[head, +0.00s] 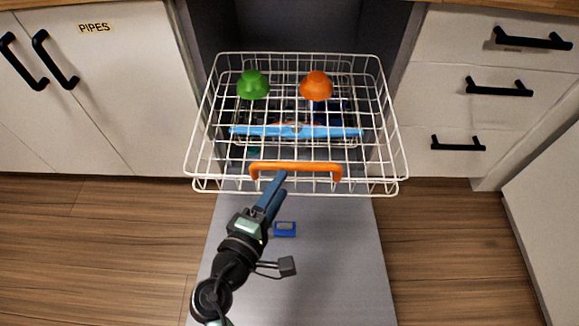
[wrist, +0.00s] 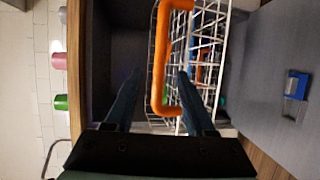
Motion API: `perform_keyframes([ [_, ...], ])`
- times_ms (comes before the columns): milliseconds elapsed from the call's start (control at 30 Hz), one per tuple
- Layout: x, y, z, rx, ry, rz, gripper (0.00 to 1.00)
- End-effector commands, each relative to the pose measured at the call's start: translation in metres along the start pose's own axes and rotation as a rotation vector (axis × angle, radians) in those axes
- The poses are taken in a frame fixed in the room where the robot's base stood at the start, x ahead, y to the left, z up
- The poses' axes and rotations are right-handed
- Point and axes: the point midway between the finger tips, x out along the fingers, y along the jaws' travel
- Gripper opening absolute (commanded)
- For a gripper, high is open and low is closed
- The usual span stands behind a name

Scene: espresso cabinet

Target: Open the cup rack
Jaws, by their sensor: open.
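The cup rack (head: 392,122) is a white wire basket standing out from the dark opening of the appliance, above its lowered door. An orange handle (head: 297,168) runs along its front edge. A green cup (head: 253,85) and an orange cup (head: 317,86) sit upside down in its rear part. My gripper (head: 281,182) is open at the left part of the handle. In the wrist view the orange handle (wrist: 159,62) shows between the two spread fingers of my gripper (wrist: 158,74). Whether a finger touches it I cannot tell.
The grey door (head: 335,265) lies folded down under my arm, with a blue-lidded compartment (head: 285,229). A blue bar (head: 295,131) shows through the rack's wires. Cabinets with black handles (head: 55,60) and drawers (head: 485,75) flank the opening. Wooden floor is clear on both sides.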

Motion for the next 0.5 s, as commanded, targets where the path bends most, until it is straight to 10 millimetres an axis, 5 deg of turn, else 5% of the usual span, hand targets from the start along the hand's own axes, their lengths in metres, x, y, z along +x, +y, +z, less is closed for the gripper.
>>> perform_keyframes([
  [200, -0.022, 0.000, 0.000, 0.000, 0.001, 0.000, 0.55],
  [500, -0.024, 0.000, 0.000, 0.001, 0.000, 0.001, 0.55],
])
